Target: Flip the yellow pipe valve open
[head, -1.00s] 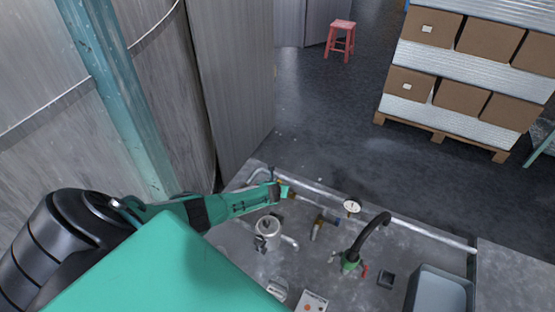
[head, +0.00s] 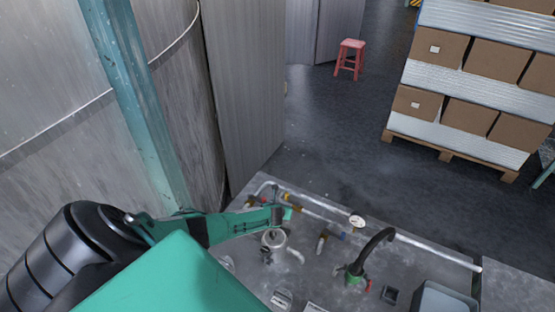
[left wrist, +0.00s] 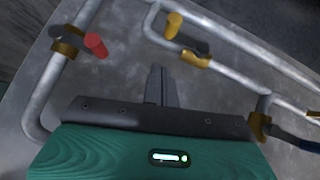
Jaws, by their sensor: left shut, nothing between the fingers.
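The yellow-handled pipe valve (left wrist: 174,24) is at the top middle of the left wrist view. It has a dark lever and a brass body (left wrist: 196,58) on a grey pipe. In the head view a small yellow spot (head: 286,196) beside my left gripper appears to be this valve. My left gripper (left wrist: 157,72) is shut and empty, its fingertips apart from the valve, lower and to the left of it in the wrist view. In the head view my left gripper (head: 287,213) is over the pipe end of the table. My right gripper is out of view.
A red-handled valve (left wrist: 95,45) sits left of my fingers, and a blue-handled one (left wrist: 300,140) at the right. The table also carries a gauge (head: 357,221), a black curved tap (head: 375,243) and a grey bin (head: 440,300). A tall metal panel (head: 240,90) stands behind.

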